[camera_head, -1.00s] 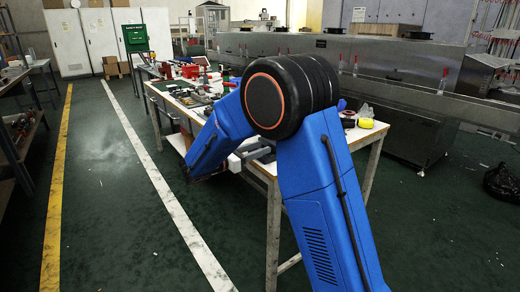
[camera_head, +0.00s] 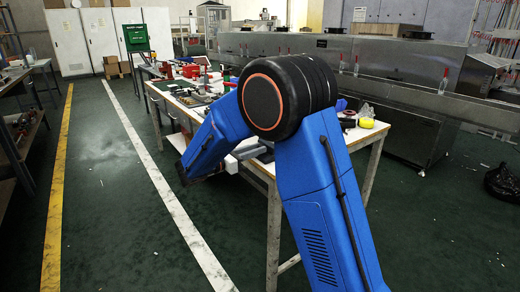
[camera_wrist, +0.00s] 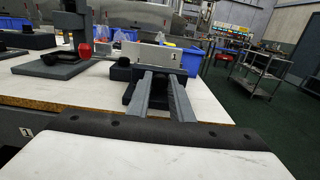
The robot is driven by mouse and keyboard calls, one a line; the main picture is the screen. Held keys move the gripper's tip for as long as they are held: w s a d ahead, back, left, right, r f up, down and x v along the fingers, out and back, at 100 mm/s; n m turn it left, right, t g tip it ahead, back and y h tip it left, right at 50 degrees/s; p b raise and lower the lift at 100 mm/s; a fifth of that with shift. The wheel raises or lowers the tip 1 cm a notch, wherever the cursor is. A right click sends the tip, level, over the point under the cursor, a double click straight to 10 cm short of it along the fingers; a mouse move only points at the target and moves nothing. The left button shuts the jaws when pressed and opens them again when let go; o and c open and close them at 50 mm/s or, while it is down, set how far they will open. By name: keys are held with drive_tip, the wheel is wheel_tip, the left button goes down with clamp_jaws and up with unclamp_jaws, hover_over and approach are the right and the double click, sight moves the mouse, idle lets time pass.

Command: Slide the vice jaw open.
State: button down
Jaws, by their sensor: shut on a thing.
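In the wrist view my gripper (camera_wrist: 161,80) has two grey fingers stretching forward, close together, to a dark block beneath a pale upright plate marked "1". I take the plate and block to be the vice jaw (camera_wrist: 150,54). My gripper is shut on it at the bench's front edge. The fingertip contact is partly hidden. In the head view my gripper (camera_head: 250,152) shows pale beside the bench edge, partly behind my blue arm. The rest of the vice is hard to make out there.
The white bench (camera_wrist: 75,88) carries a dark stand (camera_wrist: 75,35) with a red knob at left. Blue bins (camera_wrist: 117,33) stand behind. A metal cart (camera_wrist: 260,72) is at right. The green floor (camera_head: 130,190) left of the bench is clear.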

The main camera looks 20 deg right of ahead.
drive_tip(key=shift+s+a, duration=0.1)
drive_tip(key=shift+a, duration=0.2)
drive_tip(key=c, duration=1.6)
unclamp_jaws()
drive_tip(key=v, duration=1.7)
drive_tip(key=shift+a, duration=0.2)
drive_tip(key=shift+d, duration=0.1)
